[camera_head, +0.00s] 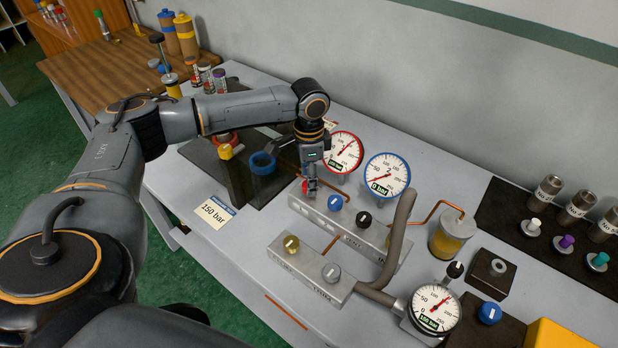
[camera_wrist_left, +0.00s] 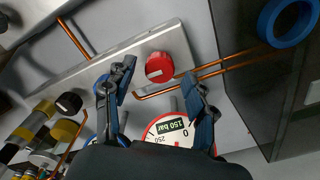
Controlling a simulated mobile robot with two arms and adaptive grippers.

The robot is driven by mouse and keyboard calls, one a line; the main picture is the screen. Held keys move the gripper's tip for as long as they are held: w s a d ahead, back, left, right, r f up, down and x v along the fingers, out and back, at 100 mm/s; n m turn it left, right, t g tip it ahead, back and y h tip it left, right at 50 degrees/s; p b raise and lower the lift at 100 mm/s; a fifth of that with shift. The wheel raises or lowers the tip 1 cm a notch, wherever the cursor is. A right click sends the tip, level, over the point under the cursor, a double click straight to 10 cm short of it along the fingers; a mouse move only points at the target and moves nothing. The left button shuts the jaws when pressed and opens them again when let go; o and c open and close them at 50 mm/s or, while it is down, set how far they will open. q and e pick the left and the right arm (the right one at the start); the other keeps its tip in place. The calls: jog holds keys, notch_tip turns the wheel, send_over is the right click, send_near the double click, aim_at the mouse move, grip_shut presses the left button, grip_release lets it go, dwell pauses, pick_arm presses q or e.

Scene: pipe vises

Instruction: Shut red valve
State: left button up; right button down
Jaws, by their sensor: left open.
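The red valve knob (camera_wrist_left: 159,67) sits on a light grey manifold block (camera_head: 338,222), with a white mark on its face. In the head view it is mostly hidden behind my left gripper (camera_head: 310,188). In the left wrist view my left gripper (camera_wrist_left: 157,84) is open and empty. Its two fingers straddle the knob's near side, one on each side, with gaps to it. I cannot tell whether the tips are down at the knob's height. A blue knob (camera_head: 335,202) and a black knob (camera_head: 363,219) are on the same block. My right gripper is not in view.
Behind the block stand a red-rimmed gauge (camera_head: 344,152) and a blue-rimmed gauge (camera_head: 386,175). In front is a block with a yellow knob (camera_head: 291,243) and a grey knob (camera_head: 331,272). Copper pipes and a thick grey hose run nearby. A "150 bar" card (camera_head: 214,212) lies left.

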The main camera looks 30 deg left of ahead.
pick_arm(q)
jog(key=shift+f, duration=0.7)
jog(key=shift+c, duration=1.1)
jog(key=c, duration=0.9)
jog(key=shift+m+p, duration=0.3)
jog(key=shift+p, duration=0.25)
jog(key=shift+c, duration=0.2)
jog(key=m+p, duration=0.1)
jog(key=p, duration=0.1)
jog(key=m+p, duration=0.2)
jog(key=shift+s+r+m, duration=0.1)
jog(key=shift+r+m, duration=0.1)
jog(key=shift+m, duration=0.1)
jog(key=m+p, duration=0.1)
jog(key=m, duration=0.1)
jog(key=shift+m+p, duration=0.4)
jog(key=m+p, duration=0.1)
jog(key=m, duration=0.1)
jog(key=shift+f+m, duration=0.1)
jog(key=shift+m, duration=0.2)
jog(key=m, duration=0.2)
jog(key=shift+m+p, duration=0.4)
jog(key=m, duration=0.5)
jog(key=shift+f, duration=0.1)
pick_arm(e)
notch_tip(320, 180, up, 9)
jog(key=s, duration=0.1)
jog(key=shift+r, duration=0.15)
